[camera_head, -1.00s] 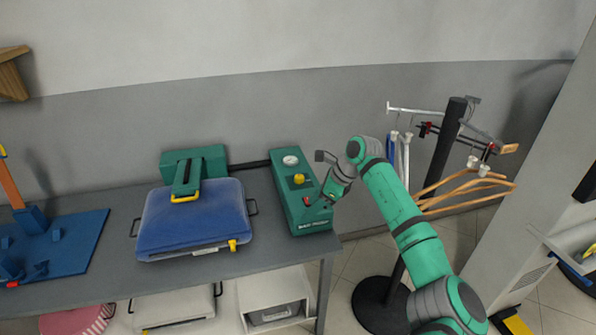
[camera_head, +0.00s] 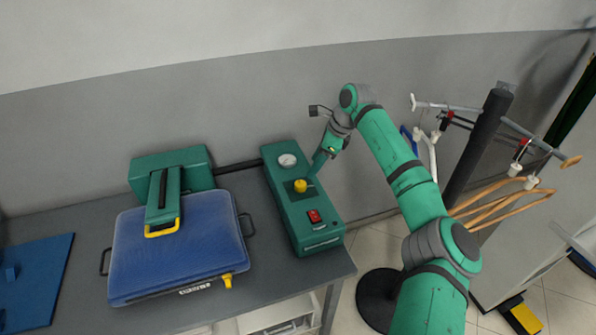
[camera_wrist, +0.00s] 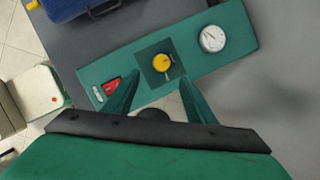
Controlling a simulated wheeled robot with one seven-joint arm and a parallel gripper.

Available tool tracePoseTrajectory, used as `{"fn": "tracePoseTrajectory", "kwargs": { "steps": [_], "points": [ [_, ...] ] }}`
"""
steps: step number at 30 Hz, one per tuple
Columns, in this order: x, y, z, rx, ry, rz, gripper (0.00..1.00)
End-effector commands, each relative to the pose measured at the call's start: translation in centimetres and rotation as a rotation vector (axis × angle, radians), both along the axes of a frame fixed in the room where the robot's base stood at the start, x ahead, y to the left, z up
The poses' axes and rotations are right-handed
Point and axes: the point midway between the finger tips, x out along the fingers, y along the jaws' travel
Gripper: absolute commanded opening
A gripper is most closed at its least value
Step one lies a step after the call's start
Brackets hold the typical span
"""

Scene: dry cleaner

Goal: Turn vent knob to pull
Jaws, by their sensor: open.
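The vent knob (camera_head: 300,186) is a small yellow dial on top of a long green box (camera_head: 318,240). In the wrist view the yellow knob (camera_wrist: 162,62) sits on a dark square plate, between the red switch and the gauge. My gripper (camera_head: 313,176) is open and reaches down over the box from the right. In the wrist view its two green fingers (camera_wrist: 155,88) stand apart, one on each side of the knob's line, with the knob just beyond the tips. I cannot tell whether either finger touches the knob.
A round gauge (camera_head: 288,160) and a red switch (camera_head: 314,215) flank the knob on the box. A blue press (camera_head: 178,245) with a yellow handle stands left on the grey table (camera_head: 75,320). A hanger stand (camera_head: 478,150) is to the right, near my arm.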

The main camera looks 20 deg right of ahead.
Motion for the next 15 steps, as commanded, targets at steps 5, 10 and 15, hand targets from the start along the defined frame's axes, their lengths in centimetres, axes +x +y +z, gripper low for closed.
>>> {"fn": "tracePoseTrajectory", "kwargs": {
  "steps": [5,10,15],
  "points": [
    [0.3,0.4,-1.1,0.002,0.001,0.001,0.50],
    [1.0,1.4,-3.6,0.004,0.002,0.002,0.50],
    [1.7,2.3,-6.4,0.002,0.002,0.002,0.50]
  ]
}}
